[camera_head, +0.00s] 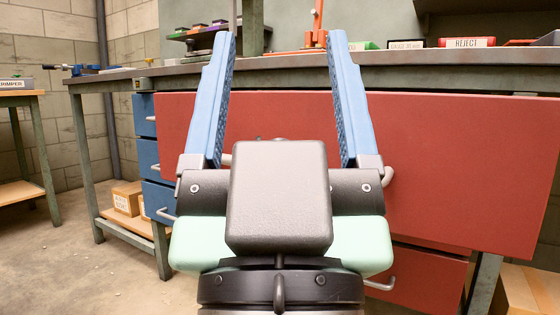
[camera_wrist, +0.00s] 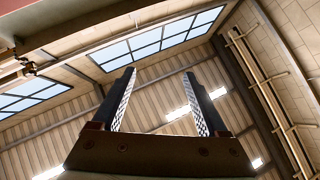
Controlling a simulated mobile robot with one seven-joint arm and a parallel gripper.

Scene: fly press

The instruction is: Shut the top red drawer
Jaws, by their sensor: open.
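The top red drawer (camera_head: 455,165) shows as a wide red front under the bench top in the head view. It stands out nearer to me than the lower red drawer (camera_head: 430,282). Parts of its handle (camera_head: 388,177) show on either side of my gripper. My gripper (camera_head: 281,45) points upward in front of the drawer, its blue fingers spread apart and empty. I cannot tell whether it touches the drawer. In the wrist view the open fingers (camera_wrist: 162,72) point toward the ceiling, and no drawer can be made out there.
The bench top (camera_head: 410,77) runs above the drawers, with a bin labelled REJECT (camera_head: 467,43) and other items on it. Blue drawers (camera_head: 150,160) are to the left. Small boxes (camera_head: 127,198) sit on a low shelf. The floor (camera_head: 60,265) at left is clear.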

